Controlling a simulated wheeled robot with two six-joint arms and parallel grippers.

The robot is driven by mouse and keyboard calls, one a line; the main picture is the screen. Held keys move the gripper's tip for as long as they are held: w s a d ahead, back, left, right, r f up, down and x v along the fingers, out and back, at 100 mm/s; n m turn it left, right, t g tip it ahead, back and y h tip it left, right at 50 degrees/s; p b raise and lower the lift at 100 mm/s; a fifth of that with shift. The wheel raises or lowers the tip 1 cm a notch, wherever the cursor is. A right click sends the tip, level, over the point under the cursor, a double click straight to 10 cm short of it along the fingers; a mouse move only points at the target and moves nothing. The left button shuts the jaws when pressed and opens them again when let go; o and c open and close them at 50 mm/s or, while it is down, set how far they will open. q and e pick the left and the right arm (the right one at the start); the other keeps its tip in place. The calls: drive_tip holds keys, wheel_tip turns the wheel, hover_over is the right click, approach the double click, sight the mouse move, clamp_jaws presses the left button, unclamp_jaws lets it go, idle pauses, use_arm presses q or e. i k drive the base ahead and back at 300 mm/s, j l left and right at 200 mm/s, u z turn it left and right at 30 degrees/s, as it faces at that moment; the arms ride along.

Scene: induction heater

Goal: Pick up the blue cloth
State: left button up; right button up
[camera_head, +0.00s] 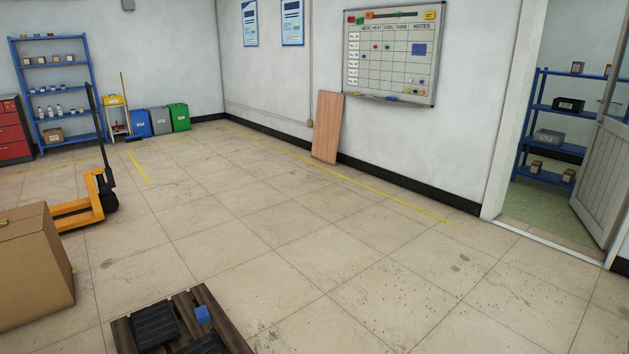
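A small blue item (202,314) lies on a dark wooden pallet (222,312) at the bottom of the head view, left of centre. It may be the blue cloth, but it is too small to be sure. It sits between black ribbed blocks (154,326) on the pallet. The pallet's near part is cut off by the frame edge. Neither of my grippers shows in the view.
A large cardboard box (35,265) and a yellow pallet jack (95,200) stand at the left. A wooden board (327,127) leans on the wall below a whiteboard (388,50). A door (602,175) stands open at the right. The middle floor is clear.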

sight(202, 316)
drive_tip(key=i+l+z, duration=0.1)
drive_tip(key=i+z, duration=0.15)
drive_tip(key=i, duration=0.45)
drive_tip(key=i+z, duration=0.3)
drive_tip(key=i, duration=0.4)
drive_tip(key=i+j+z, duration=0.25)
drive_tip(key=i, duration=0.4)
drive_tip(key=i+u, duration=0.3)
drive_tip(key=i, duration=0.15)
drive_tip(key=i+l+u, duration=0.1)
drive_tip(key=i+u, duration=0.2)
drive_tip(key=i, duration=0.2)
drive_tip(key=i+l+u, duration=0.3)
drive_tip(key=i, duration=0.15)
drive_tip(key=i+j+u, duration=0.2)
drive_tip(key=i+u, duration=0.25)
drive_tip(key=i+j+u, duration=0.1)
drive_tip(key=i+u, duration=0.15)
drive_tip(key=u, duration=0.25)
drive_tip(key=i+u, duration=0.45)
drive_tip(key=i+l+u, duration=0.2)
drive_tip(key=u, duration=0.3)
